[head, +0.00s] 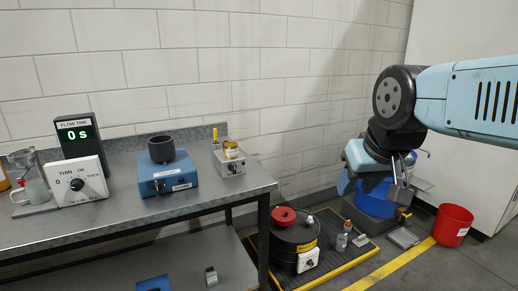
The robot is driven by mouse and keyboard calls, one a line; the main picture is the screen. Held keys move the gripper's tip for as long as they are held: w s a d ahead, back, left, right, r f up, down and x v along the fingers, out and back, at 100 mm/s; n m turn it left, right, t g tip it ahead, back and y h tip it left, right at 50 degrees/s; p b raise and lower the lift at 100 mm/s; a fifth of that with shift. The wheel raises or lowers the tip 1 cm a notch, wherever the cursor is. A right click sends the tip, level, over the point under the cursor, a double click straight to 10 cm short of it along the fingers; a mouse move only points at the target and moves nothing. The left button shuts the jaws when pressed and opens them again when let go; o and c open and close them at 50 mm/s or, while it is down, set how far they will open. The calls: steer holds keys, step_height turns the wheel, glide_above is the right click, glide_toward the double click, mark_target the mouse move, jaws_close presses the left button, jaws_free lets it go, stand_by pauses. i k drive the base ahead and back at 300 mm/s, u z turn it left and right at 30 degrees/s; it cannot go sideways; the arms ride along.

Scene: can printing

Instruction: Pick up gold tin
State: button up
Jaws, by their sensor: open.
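A small gold tin (231,149) with a pale label band stands upright on a grey box (229,163) near the right end of the grey bench. My gripper (404,202) hangs at the right, fingers downward, in front of a blue drum (376,197). It is open, and I see nothing held in it. It is well to the right of the tin and apart from it.
A black drum (295,238) and a red bucket (452,225) stand below right.

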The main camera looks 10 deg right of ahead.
mark_target(231, 148)
steer(key=u, duration=0.25)
steer(key=i, duration=0.15)
steer(key=z, duration=1.9)
steer(key=k, duration=1.25)
steer(key=u, duration=1.15)
steer(key=i, duration=1)
steer(key=u, duration=0.05)
